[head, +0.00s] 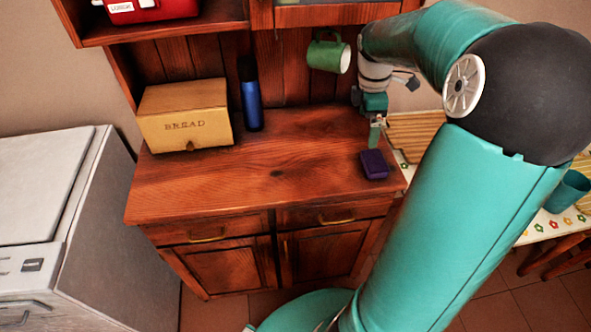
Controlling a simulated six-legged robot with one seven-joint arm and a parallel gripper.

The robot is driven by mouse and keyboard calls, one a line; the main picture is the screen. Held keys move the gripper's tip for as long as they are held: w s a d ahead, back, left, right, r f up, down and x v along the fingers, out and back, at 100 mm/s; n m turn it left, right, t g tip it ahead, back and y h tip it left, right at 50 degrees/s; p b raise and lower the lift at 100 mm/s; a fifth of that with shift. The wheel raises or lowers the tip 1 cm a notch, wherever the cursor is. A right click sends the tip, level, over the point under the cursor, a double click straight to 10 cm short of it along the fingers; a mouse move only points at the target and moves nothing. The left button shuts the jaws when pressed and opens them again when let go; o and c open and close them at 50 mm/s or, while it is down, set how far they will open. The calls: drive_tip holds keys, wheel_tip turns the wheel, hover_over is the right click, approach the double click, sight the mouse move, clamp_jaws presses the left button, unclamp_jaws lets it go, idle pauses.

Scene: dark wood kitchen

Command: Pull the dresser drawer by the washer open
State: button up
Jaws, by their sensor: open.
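The dresser (200,185) is dark reddish wood with a worktop, two drawers side by side and cabinet doors below. The left drawer (175,233), nearer the washer, looks shut and has a brass handle (207,236). The right drawer (370,210) looks shut too and has its own brass handle (337,219). The white-grey washer (90,250) stands to the left of the dresser. My gripper (377,128) is open and points down over the right end of the worktop, well to the right of the left drawer's handle and apart from it. Its fingers are small in view.
On the worktop stand a yellow bread box (185,115), a blue bottle (251,104) and a purple box (374,164), the last just below my gripper. A green mug (325,53) hangs at the back. A table (545,225) with a teal cup (567,190) is at right.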

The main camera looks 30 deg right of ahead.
drive_tip(key=s+a+r+m+t, duration=0.2)
drive_tip(key=s+a+r+m, duration=0.1)
drive_tip(key=a, duration=0.8)
drive_tip(key=s+a+r+m+t+h, duration=0.1)
drive_tip(key=s+a+r+m, duration=0.3)
drive_tip(key=a, duration=0.7)
drive_tip(key=shift+s+a+r+m+t, duration=0.15)
drive_tip(key=shift+s+a+m+t, duration=0.3)
drive_tip(key=shift+m, duration=0.55)
drive_tip(key=s+a+m+t+y, duration=0.1)
drive_tip(key=s+a, duration=0.1)
drive_tip(key=s+a+m+t, duration=0.1)
drive_tip(key=s+a+m, duration=0.1)
drive_tip(key=a, duration=0.1)
drive_tip(key=shift+s+m+y, duration=0.3)
drive_tip(key=shift+y, duration=0.1)
drive_tip(key=shift+c, duration=0.4)
drive_tip(key=shift+s, duration=0.15)
drive_tip(key=c, duration=0.4)
drive_tip(key=shift+a, duration=0.1)
drive_tip(key=c, duration=1)
drive_tip(key=shift+a, duration=0.1)
